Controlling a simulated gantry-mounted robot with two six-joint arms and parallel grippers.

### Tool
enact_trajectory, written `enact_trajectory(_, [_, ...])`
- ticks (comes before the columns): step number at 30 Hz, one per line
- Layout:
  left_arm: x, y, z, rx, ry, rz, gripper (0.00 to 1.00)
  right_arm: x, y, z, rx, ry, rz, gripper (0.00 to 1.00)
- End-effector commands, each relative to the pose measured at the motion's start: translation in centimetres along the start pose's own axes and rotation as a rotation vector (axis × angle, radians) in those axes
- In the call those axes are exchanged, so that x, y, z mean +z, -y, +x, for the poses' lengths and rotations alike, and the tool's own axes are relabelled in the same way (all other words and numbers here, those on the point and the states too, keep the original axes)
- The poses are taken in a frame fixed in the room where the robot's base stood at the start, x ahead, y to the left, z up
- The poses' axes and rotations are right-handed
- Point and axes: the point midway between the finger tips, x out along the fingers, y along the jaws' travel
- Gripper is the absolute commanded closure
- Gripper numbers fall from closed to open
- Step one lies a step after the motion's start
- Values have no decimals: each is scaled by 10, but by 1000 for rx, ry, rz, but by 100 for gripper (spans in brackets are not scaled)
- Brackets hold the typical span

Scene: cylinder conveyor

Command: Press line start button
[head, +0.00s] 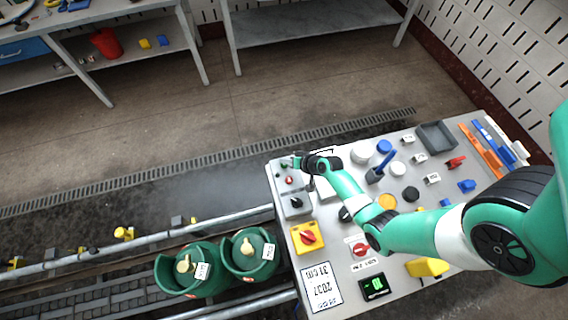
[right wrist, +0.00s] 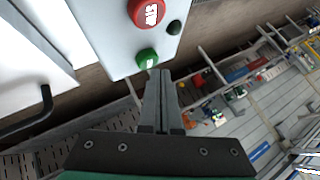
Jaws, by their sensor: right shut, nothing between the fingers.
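A grey control box (head: 279,187) stands at the panel's left corner, with a green button (head: 284,166), a red button (head: 289,180) and a black knob (head: 296,202). My right gripper (head: 294,163) is at the box's far end, beside the green button. In the right wrist view the shut, empty fingers (right wrist: 160,74) have their tips close to the green button (right wrist: 147,58), slightly below and right of it. I cannot tell whether they touch it. The red button (right wrist: 147,12) and a dark green round part (right wrist: 174,27) are further up. My left gripper is not in view.
The panel table (head: 330,235) holds a yellow switch box (head: 307,237), a blue-handled lever (head: 383,165), a grey tray (head: 436,137) and a small display (head: 375,286). Two green cylinders (head: 205,275) (head: 246,255) stand on the conveyor at the lower left. The floor behind is clear.

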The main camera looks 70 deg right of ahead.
Motion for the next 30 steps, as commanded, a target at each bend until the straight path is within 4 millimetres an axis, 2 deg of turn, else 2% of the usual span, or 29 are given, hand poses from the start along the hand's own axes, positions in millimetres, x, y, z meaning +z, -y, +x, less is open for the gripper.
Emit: enact_trajectory(30, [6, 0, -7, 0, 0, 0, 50, 5, -5, 7, 0, 0, 0, 100])
